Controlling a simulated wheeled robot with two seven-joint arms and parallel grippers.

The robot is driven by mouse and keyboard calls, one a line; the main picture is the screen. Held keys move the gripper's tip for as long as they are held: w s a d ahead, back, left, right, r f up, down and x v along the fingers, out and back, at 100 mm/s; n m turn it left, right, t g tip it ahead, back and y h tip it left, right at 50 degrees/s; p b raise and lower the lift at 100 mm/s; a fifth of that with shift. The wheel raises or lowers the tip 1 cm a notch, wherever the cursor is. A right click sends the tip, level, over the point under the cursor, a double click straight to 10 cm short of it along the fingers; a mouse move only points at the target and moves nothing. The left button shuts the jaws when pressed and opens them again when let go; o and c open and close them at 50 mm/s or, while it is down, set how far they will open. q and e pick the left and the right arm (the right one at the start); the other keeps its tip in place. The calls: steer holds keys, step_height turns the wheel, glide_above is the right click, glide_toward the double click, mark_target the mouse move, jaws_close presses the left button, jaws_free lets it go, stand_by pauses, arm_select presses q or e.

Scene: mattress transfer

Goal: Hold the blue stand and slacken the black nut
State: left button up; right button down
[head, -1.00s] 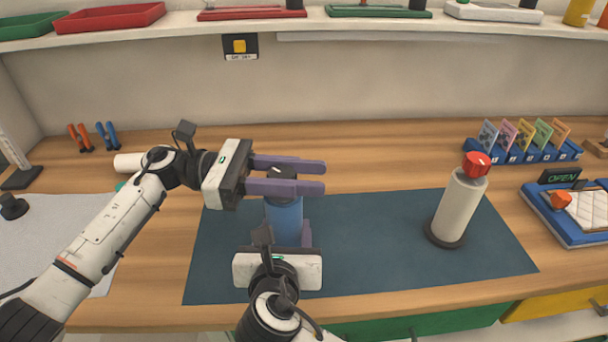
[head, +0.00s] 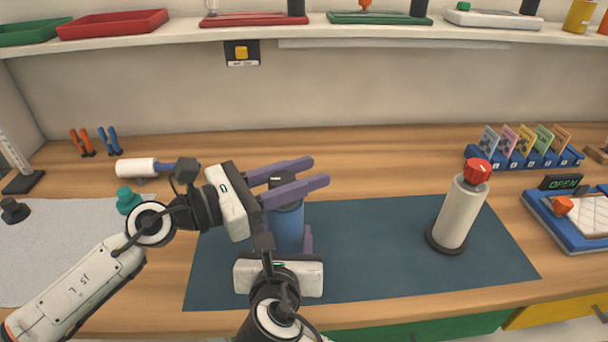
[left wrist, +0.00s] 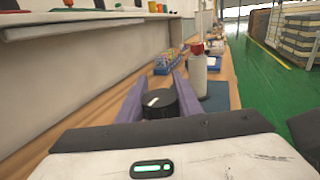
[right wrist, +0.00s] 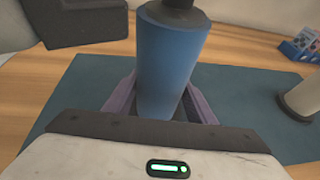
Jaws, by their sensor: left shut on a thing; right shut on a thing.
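The blue stand (head: 286,228) is an upright blue cylinder on the dark mat, with the black nut (head: 282,179) on its top. My left gripper (head: 316,171) comes in from the left at the top of the stand, its purple fingers shut on either side of the nut. In the left wrist view the nut (left wrist: 160,103) sits between the fingers with a white mark on its top. My right gripper (right wrist: 163,95) is shut around the body of the stand from the front. In the head view its wrist hides the lower part of the stand.
A cream cylinder with a red knob (head: 477,171) stands on the right of the dark mat (head: 370,260). A white roller (head: 137,168) and a teal knob (head: 128,201) lie near my left arm. Coloured cards (head: 525,142) stand in a blue rack at the back right. The mat between is clear.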

arm_select(q)
steer(key=shift+w+a+t, duration=0.1)
steer(key=shift+w+t, duration=0.05)
steer(key=shift+t, duration=0.35)
steer(key=o, duration=1)
steer(key=shift+o, duration=0.2)
steer(key=v, duration=1.2)
steer(key=shift+r, duration=0.1)
